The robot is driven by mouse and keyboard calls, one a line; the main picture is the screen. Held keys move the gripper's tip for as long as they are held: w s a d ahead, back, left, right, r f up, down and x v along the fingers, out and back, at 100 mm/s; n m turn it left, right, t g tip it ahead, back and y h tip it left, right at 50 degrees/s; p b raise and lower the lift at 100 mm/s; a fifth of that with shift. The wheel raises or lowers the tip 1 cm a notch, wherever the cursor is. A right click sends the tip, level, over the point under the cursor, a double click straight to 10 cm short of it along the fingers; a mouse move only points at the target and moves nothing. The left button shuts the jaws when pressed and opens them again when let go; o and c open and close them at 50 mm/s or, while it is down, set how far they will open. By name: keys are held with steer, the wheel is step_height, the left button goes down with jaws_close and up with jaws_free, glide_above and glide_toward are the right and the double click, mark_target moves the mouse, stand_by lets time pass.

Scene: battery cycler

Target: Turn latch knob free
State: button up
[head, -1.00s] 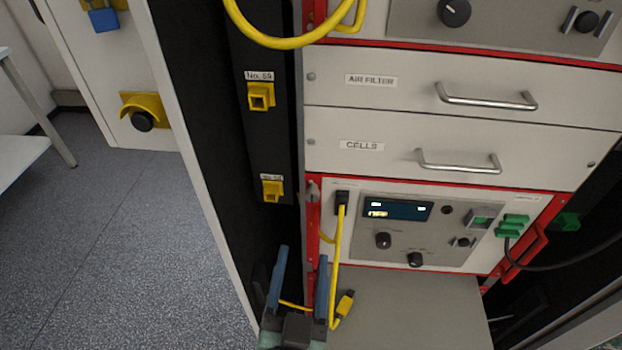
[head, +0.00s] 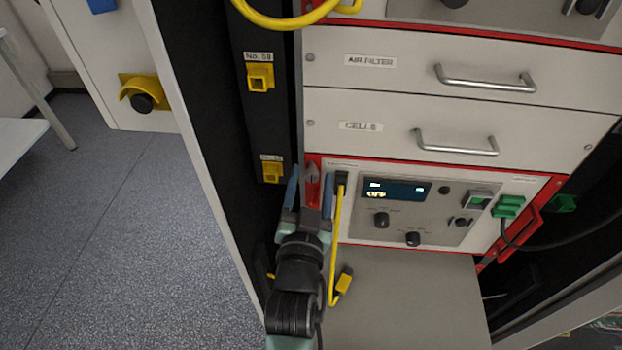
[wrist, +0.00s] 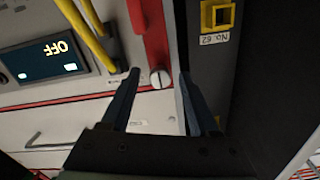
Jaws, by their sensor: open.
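The latch knob (wrist: 161,78) is a small silver knob with a dark slot, at the corner of the white panel of the display unit, beside a red strip. In the wrist view it appears between the tips of my gripper (wrist: 158,75). The blue fingers are apart, with a visible gap on both sides of the knob. I cannot tell how deep the tips reach around it. In the head view my gripper (head: 311,188) is open at the unit's upper left corner, and the knob (head: 312,172) shows between its fingers.
A yellow cable (head: 336,235) hangs from a black plug just right of my gripper. The display (head: 397,190) reads OFF in the wrist view. The dark rack post with a yellow socket (head: 271,172) stands close on the left. A grey shelf (head: 410,290) lies below.

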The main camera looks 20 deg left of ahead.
steer(key=shift+w, duration=0.1)
jaws_close()
stand_by(0.3)
steer(key=shift+n, duration=0.4)
steer(key=n+p, duration=0.1)
steer(key=n, duration=0.3)
steer(key=n+p, duration=0.1)
steer(key=n, duration=0.3)
steer(key=shift+n+p, duration=0.3)
steer(key=shift+p, duration=0.1)
steer(key=n+p, duration=0.1)
steer(key=n, duration=0.3)
steer(key=shift+n, duration=2.2)
steer(key=shift+p, duration=0.3)
